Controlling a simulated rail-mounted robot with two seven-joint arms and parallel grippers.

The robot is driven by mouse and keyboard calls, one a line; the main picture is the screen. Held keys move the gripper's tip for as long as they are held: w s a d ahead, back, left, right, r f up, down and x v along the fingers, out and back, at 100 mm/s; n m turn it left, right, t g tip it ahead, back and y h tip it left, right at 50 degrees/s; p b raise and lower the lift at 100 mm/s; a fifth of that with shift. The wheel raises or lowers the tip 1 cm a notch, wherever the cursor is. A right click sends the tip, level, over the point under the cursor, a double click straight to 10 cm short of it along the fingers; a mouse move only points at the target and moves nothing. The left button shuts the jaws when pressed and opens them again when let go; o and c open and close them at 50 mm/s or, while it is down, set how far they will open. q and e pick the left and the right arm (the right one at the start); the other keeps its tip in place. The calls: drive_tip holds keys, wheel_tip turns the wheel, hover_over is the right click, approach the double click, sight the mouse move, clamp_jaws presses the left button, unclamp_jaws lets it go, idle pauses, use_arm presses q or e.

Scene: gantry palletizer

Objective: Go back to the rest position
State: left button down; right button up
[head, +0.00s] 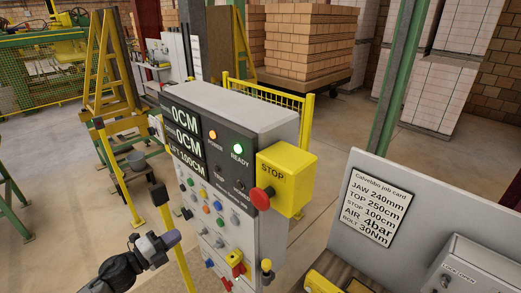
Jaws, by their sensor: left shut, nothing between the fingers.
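My left gripper (170,240) is at the lower left, in front of a yellow post and left of the grey control cabinet (222,104). Its fingers are shut and hold nothing. It looks apart from the cabinet's buttons. The cabinet's display (187,142) reads 0CM, 0CM and 100CM on its rows. The ready lamp (238,149) glows green and the power lamp (213,135) orange. A yellow STOP box (289,172) with a red button (262,198) sits on the cabinet's right edge. My right gripper is not in view.
A grey panel (345,222) with a job card (377,200) stands at the right. Yellow railing (265,95) and a pallet of bricks (310,40) are behind the cabinet. A yellow ladder frame (103,75) stands at the back left. Open concrete floor (55,165) lies at the left.

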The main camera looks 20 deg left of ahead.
use_arm(q)
drive_tip(key=s+a+r+n+g+y, duration=0.1)
drive_tip(key=a+n+g+y, duration=0.1)
drive_tip(key=a+n+y, duration=0.9)
drive_tip(key=s+d+f+n+g+h+p, duration=0.1)
drive_tip(key=s+d+f+n+g+p, duration=0.1)
drive_tip(key=s+d, duration=0.8)
drive_tip(key=s+d+f+n+g+h+p, duration=0.1)
drive_tip(key=s+d+f+n+g, duration=0.3)
drive_tip(key=s+d, duration=0.5)
drive_tip(key=s+d+f+n+g+h+p, duration=0.1)
drive_tip(key=s+d+f+n+g+p, duration=0.2)
drive_tip(key=s+d, duration=0.7)
drive_tip(key=s+f+n+g, duration=0.1)
drive_tip(key=s, duration=0.3)
drive_tip(key=shift+d+f+g+h+p, duration=0.25)
drive_tip(key=shift+d+g+h+p, duration=0.05)
drive_tip(key=shift+g+p, duration=0.1)
drive_tip(key=shift+s, duration=0.1)
